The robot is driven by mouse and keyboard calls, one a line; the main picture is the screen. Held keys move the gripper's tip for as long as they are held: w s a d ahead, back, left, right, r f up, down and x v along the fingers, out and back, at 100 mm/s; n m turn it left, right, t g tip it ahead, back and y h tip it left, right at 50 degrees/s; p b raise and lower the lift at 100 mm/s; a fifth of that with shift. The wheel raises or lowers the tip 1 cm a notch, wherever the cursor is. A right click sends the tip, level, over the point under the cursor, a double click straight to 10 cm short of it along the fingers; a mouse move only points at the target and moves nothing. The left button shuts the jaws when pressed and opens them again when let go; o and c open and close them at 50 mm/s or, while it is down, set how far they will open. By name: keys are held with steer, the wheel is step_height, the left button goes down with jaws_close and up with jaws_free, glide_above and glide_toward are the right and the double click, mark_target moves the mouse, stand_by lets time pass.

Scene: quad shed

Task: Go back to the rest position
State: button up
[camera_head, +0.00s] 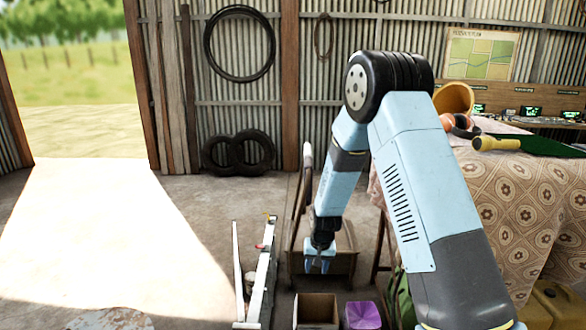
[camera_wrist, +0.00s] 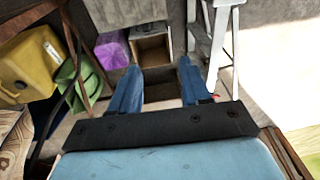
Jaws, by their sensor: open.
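My gripper (camera_head: 318,265) hangs at the end of my blue arm, low over the floor in front of a brown wooden crate-like thing (camera_head: 345,243) in the head view. In the wrist view my gripper (camera_wrist: 156,88) shows two blue fingers set well apart. Nothing is between them, so it is open and empty. Beyond the fingers stand a small open wooden box (camera_wrist: 152,48) and a purple thing (camera_wrist: 113,48). The head view also shows the open box (camera_head: 317,311) and the purple thing (camera_head: 362,315) below my gripper.
A table with a patterned cloth (camera_head: 525,205) stands at the right, partly behind my arm. A white stepladder (camera_head: 262,275) stands left of my gripper. A yellow container (camera_wrist: 28,65) and a green thing (camera_wrist: 72,85) lie left in the wrist view. The sunlit floor (camera_head: 110,220) is clear.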

steer(key=s+d+r+t, duration=0.1)
steer(key=s+d+r, duration=0.25)
steer(key=r, duration=0.55)
steer(key=s+d+r, duration=0.3)
steer(key=s+r, duration=0.1)
steer(key=r, duration=0.5)
steer(key=s+d+r+t, duration=0.1)
steer(key=s+d+r, duration=0.25)
steer(key=r, duration=0.65)
steer(key=s+d+r, duration=0.2)
steer(key=s+r, duration=0.1)
steer(key=s, duration=0.4)
steer(key=s+d+r+t, duration=0.1)
steer(key=s+r, duration=0.3)
steer(key=s, duration=0.4)
steer(key=s+d+r+h, duration=0.1)
steer(key=s+d+r, duration=0.1)
steer(key=s, duration=0.5)
steer(key=shift+s+d+r+t, duration=0.35)
steer(key=shift+d+r+t, duration=0.05)
steer(key=shift+r, duration=0.4)
